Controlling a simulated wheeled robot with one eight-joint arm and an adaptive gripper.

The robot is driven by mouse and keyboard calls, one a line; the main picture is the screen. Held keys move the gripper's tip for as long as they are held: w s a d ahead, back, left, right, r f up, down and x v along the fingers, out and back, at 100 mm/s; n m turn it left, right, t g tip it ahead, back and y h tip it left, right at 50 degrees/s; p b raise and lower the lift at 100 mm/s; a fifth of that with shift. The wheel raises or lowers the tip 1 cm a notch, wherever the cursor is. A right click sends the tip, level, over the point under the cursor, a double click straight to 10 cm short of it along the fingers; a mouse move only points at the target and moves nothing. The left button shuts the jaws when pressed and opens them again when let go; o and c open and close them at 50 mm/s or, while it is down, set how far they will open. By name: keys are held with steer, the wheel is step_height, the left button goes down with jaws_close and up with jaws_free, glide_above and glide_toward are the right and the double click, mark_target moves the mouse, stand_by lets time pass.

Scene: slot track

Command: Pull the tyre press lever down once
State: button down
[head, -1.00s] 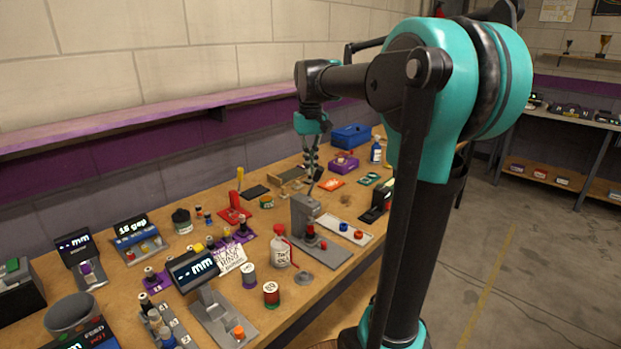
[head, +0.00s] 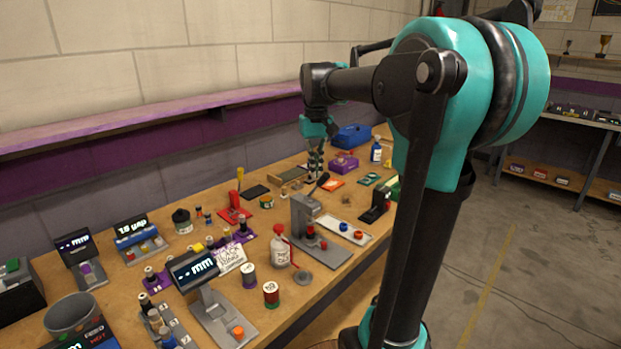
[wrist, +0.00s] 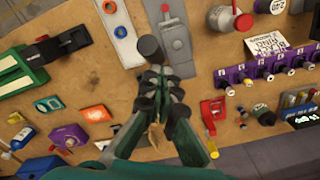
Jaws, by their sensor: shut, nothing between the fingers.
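The grey tyre press (head: 306,215) stands near the middle of the bench, with a red part under its head. Its dark lever (head: 318,184) slants up and to the right from the top. In the wrist view the lever's round black end (wrist: 150,48) shows just beyond my fingertips, over the grey press body (wrist: 172,45). My gripper (head: 315,162) points down just above and behind the lever end in the head view. In the wrist view my gripper (wrist: 165,76) has its fingers together and empty. I cannot tell whether the fingers touch the lever.
A white tray (head: 352,240) with blue and red parts lies right of the press. A white bottle (head: 281,252) stands at its left front. A red tool stand (head: 236,208) and an orange card (head: 331,183) lie nearby.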

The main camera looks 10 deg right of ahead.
mark_target(324, 178)
steer(key=shift+s+d+f, duration=0.35)
steer(key=shift+s+d, duration=0.1)
steer(key=shift+s, duration=0.2)
steer(key=shift+s+d+f, duration=0.5)
steer(key=shift+s+f, duration=0.1)
steer(key=shift+s, duration=0.05)
steer(key=shift+s+f, duration=0.1)
steer(key=shift+s, duration=0.05)
stand_by(0.5)
steer(key=w+a+r, duration=0.2)
steer(key=w+r, duration=0.2)
steer(key=r, duration=0.1)
steer(key=shift+a, duration=0.4)
stand_by(1.0)
steer(key=shift+w, duration=0.1)
step_height(324, 178, up, 8)
steer(key=w+a, duration=0.1)
steer(key=w, duration=0.1)
steer(key=shift+w+a, duration=0.2)
steer(key=shift+a, duration=0.2)
stand_by(0.9)
